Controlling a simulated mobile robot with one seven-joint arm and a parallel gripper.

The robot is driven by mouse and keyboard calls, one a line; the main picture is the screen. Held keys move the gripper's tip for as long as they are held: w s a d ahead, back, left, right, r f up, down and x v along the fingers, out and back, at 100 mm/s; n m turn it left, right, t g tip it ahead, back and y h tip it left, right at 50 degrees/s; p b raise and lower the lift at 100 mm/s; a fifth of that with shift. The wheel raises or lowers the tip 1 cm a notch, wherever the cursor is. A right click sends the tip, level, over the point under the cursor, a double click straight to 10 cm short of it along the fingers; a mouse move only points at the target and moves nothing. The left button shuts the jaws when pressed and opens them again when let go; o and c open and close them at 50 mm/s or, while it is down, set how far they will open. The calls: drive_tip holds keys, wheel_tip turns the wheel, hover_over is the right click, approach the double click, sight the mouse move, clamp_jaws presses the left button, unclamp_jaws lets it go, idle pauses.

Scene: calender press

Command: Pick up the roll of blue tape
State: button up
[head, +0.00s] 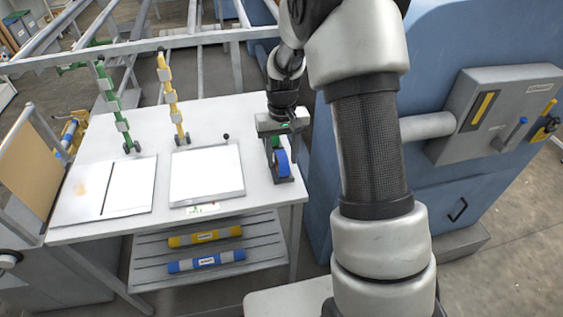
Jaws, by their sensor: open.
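The roll of blue tape (283,163) stands upright on its edge near the right edge of the white table (261,211), at a small dark grey base or holder. My gripper (281,139) is above and slightly behind the roll in the head view, pointing down with its jaws open. A small green patch shows between the jaws and the roll; I cannot tell what it belongs to. The gap between the fingertips and the roll is hard to judge from this angle, and the gripper hides what is directly behind it.
A white square board (206,173) lies left of the roll, with a flat two-part panel (128,188) further left. Yellow and green jointed stands (172,100) rise behind them. Yellow and blue rolls (205,236) lie on the lower shelf. A blue machine (465,190) stands close on the right.

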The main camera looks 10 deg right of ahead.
drive_tip(key=shift+f, duration=0.2)
clamp_jaws()
drive_tip(key=shift+r, duration=0.1)
wheel_tip(320, 180, up, 10)
drive_tip(key=shift+f, duration=0.1)
drive_tip(key=c, duration=0.7)
unclamp_jaws()
drive_tip(key=shift+c, duration=1.6)
drive_tip(key=shift+s, duration=0.1)
